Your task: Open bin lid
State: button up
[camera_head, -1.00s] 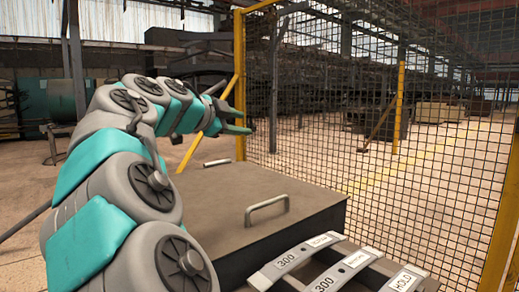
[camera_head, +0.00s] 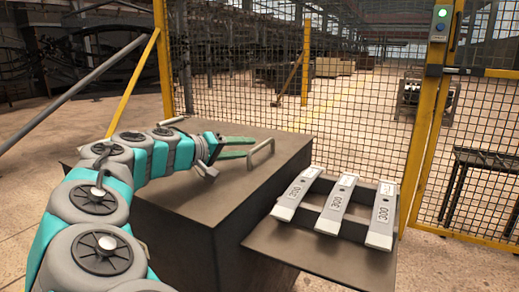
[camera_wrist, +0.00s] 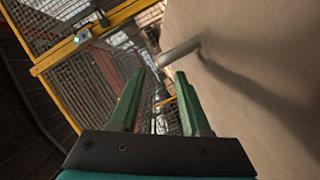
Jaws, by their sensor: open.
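The bin is a large brown-grey box with a flat lid (camera_head: 225,172), and the lid is shut. A metal bar handle (camera_head: 261,153) stands near the lid's right edge. A second handle (camera_head: 172,121) is at the lid's far left edge. My gripper (camera_head: 250,147) is open and low over the lid, its green fingers pointing right toward the near handle and just short of it. In the wrist view, a handle (camera_wrist: 179,52) lies ahead of the open fingertips (camera_wrist: 158,85), with nothing between them. The lid surface (camera_wrist: 265,60) fills the right side there.
A small shelf (camera_head: 325,262) with several labelled grey metal strips (camera_head: 337,205) adjoins the bin's right side. A yellow-framed mesh fence (camera_head: 360,130) runs behind, with a gate post (camera_head: 433,85) at right. A dark table (camera_head: 487,165) stands beyond the mesh.

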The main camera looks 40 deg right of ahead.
aim_at(261, 146)
jog(key=x, duration=0.7)
grip_shut()
dwell(0.3)
dwell(1.1)
